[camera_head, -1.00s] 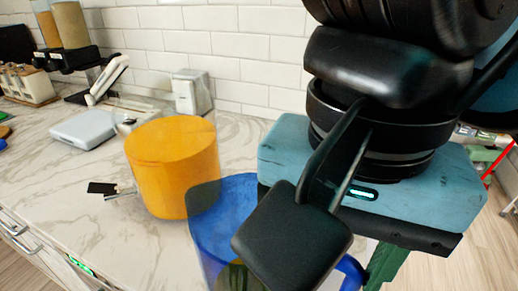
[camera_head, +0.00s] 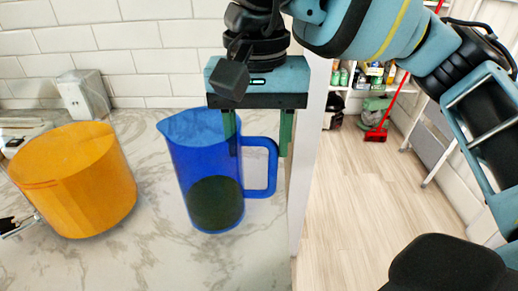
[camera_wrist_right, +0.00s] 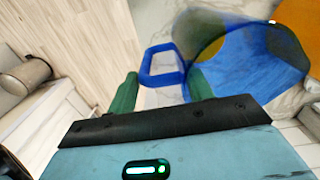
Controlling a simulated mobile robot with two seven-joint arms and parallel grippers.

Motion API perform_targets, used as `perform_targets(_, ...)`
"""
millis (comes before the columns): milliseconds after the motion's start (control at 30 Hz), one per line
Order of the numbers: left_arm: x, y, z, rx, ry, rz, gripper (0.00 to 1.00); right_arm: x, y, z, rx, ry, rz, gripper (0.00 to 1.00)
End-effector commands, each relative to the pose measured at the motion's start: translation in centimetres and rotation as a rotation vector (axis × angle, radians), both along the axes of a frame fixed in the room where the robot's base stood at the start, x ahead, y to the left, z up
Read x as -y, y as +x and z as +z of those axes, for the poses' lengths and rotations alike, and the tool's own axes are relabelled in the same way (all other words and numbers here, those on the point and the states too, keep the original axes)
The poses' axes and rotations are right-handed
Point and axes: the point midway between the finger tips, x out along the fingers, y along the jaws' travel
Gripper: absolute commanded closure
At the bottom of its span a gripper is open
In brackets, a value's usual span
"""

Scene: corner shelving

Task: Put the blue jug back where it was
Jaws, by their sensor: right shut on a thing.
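The blue jug (camera_head: 192,155) is see-through, with dark contents in its lower part, and stands nearly upright over the marble counter in the head view. I cannot tell whether its base touches the counter. My right gripper (camera_head: 260,150) comes from above, its green fingers on either side of the jug's handle, and is shut on the jug there. In the right wrist view, the jug (camera_wrist_right: 265,68) is at the upper right, blurred, and its handle reaches between the fingers of the right gripper (camera_wrist_right: 163,82). My left gripper is not in view.
An orange cylindrical container (camera_head: 80,185) stands on the marble counter (camera_head: 140,255) left of the jug, with a gap between. A white box (camera_head: 82,95) is by the tiled wall. The counter's right edge is close to the jug. Beyond are wooden floor, shelving and a red broom (camera_head: 378,132).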

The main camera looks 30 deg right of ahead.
Motion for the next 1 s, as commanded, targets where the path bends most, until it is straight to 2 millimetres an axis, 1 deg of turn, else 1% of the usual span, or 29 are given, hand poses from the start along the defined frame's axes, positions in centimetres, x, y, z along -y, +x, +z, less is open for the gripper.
perform_targets(200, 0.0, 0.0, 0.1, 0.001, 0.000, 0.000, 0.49, 1.0, 1.1, -0.1, 0.001, 0.002, -0.003, 1.00)
perform_targets(300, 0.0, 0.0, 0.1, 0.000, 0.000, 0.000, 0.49, 0.9, 1.0, -1.4, 0.001, 0.000, -0.001, 1.00)
perform_targets(500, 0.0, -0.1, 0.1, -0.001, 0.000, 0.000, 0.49, 0.9, 1.0, -3.2, 0.002, 0.000, -0.003, 1.00)
perform_targets(600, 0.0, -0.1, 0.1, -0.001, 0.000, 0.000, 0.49, 0.8, 1.0, -3.5, 0.004, 0.002, -0.002, 1.00)
perform_targets(867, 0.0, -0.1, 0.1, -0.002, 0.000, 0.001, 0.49, 0.8, 1.0, -3.6, 0.003, 0.001, -0.002, 1.00)
perform_targets(1000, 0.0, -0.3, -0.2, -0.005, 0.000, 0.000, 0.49, 0.8, 1.0, -4.0, 0.002, 0.001, -0.002, 1.00)
